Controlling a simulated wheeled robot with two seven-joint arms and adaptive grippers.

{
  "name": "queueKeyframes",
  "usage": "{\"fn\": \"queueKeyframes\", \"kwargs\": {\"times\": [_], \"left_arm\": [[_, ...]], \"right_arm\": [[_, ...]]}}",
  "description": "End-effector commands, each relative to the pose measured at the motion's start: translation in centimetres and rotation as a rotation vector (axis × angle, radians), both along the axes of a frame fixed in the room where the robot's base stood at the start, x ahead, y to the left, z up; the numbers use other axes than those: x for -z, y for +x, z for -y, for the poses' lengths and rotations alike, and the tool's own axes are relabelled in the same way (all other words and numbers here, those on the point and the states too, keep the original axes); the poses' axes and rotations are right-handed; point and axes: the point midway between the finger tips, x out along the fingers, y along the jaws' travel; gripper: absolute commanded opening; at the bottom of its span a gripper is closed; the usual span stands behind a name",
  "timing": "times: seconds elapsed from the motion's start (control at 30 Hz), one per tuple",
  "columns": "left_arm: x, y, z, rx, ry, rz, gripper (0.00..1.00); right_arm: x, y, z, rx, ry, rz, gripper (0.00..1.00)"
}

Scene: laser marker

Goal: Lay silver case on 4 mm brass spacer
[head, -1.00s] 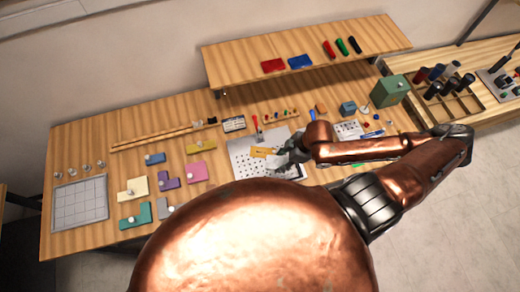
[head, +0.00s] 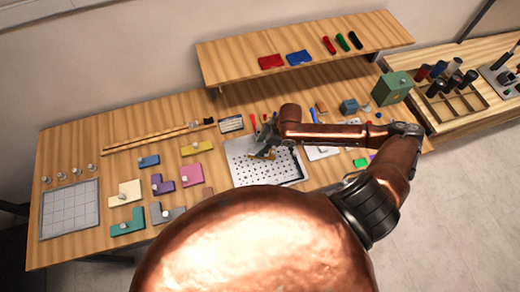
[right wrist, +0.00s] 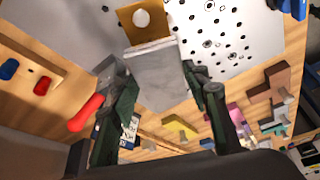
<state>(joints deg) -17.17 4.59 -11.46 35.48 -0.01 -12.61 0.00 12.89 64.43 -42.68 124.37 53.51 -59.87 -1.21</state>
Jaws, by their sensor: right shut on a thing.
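The silver case (right wrist: 154,82) is a flat grey block between the fingers of my right gripper (right wrist: 158,76) in the right wrist view. The right gripper is shut on it. The brass spacer (right wrist: 139,24) is a yellow-brown plate with a pale round spot, just beyond the case. The case's far edge overlaps the spacer's near edge in the picture; I cannot tell whether they touch. In the head view my right gripper (head: 267,138) hangs over the perforated metal plate (head: 243,172), and the spacer (head: 264,156) shows partly below it. My left gripper is not in view.
Coloured blocks, among them a yellow one (head: 197,148) and a pink one (head: 192,175), lie left of the plate. A grey grid tray (head: 70,210) is at far left. A raised shelf (head: 230,65) runs along the back. A green box (head: 394,87) stands at right.

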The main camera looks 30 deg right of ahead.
Motion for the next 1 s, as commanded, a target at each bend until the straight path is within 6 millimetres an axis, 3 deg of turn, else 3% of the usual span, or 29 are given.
{"fn": "queueKeyframes", "kwargs": {"times": [0.3,0.6,0.63,0.7,1.0], "left_arm": [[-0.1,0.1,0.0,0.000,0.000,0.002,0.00],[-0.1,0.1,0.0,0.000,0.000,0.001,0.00],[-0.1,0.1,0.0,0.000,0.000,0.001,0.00],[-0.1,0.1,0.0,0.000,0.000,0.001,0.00],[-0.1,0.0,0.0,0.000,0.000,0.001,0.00]], "right_arm": [[3.5,0.4,-0.1,0.001,0.001,-0.001,0.18],[3.7,0.4,-0.1,0.000,0.000,0.000,0.18],[3.7,0.4,-0.1,0.000,0.000,0.000,0.45],[3.7,0.4,-0.1,0.000,0.000,0.000,0.50],[3.5,0.4,-0.1,0.000,0.000,0.000,0.50]]}}
